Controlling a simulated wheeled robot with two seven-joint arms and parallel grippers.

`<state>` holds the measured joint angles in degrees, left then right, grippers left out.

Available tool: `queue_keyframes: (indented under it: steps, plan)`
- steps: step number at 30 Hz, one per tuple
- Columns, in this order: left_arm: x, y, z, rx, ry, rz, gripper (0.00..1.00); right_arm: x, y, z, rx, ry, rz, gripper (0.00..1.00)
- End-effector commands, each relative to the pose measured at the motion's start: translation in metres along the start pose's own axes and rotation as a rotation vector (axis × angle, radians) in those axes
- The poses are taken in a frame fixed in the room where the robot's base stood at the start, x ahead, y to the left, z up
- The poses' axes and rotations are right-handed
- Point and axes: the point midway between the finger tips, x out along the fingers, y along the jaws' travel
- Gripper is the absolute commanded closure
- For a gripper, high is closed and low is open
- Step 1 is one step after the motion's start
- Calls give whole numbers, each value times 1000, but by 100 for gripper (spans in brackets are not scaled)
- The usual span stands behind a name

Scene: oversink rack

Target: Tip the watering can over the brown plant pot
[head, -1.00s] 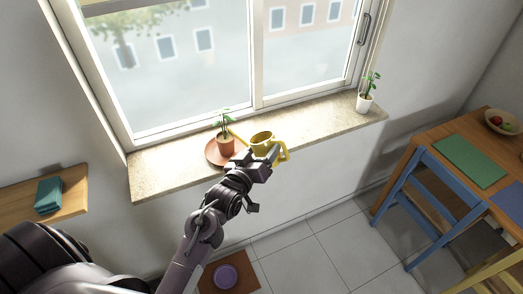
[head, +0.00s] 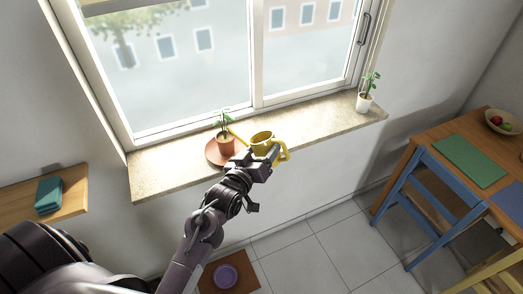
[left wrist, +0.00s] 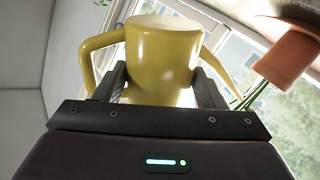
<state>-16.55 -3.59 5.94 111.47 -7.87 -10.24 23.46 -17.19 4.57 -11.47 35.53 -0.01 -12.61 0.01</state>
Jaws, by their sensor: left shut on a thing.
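The yellow watering can (head: 262,139) is at the window sill, its spout toward the brown pot and its handle at the right. It fills the middle of the left wrist view (left wrist: 162,60). My left gripper (head: 258,158) is shut on the can's body, one finger on each side. The can looks upright or nearly so; I cannot tell if it touches the sill. The brown plant pot (head: 225,146) with a green plant stands on a brown saucer just left of the can. It also shows at the right of the left wrist view (left wrist: 290,58). My right gripper is not in view.
The stone sill (head: 310,127) is clear to the right, up to a white pot (head: 364,104) with a plant. The window stands behind. A wooden table (head: 441,165) and blue chair are at the right, a shelf with a teal cloth (head: 48,195) at the left.

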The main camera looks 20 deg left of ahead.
Motion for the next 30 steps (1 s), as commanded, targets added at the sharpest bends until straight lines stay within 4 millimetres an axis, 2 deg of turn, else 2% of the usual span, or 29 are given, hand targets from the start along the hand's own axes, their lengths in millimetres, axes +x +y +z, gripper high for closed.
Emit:
queue_keyframes:
  steps: [18, 30]
  plan:
    - [0, 3, -8, -44, -7, 2, 68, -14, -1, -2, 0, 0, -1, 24]
    - [0, 3, -8, -50, -9, 1, 68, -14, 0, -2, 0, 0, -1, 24]
